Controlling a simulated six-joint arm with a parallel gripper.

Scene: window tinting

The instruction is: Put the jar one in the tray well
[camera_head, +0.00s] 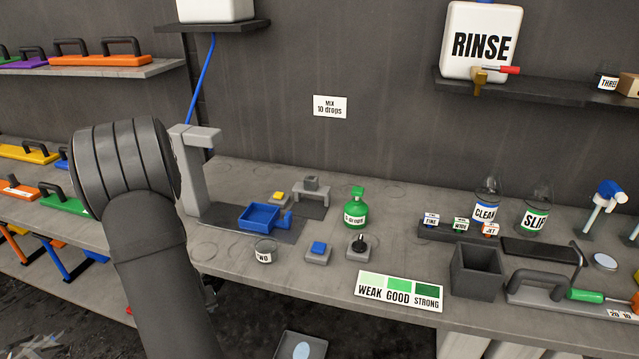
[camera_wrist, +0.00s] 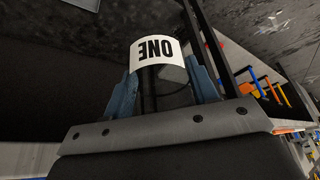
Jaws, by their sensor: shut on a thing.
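The jar labelled ONE (camera_wrist: 153,53) shows in the wrist view, its lettering upside down there. My gripper (camera_wrist: 164,78) is shut on it, with a blue-grey finger on each side of the jar. In the head view my arm hides the gripper and jar ONE. A dark tray (camera_head: 317,346) with a pale blue oval in it is cut off at the bottom edge of the head view. A blue square tray (camera_head: 259,216) sits on a dark mat on the bench. I cannot tell for sure which of these has the tray well.
An open grey box (camera_head: 477,272) and a colour card (camera_head: 398,291) are to the right.

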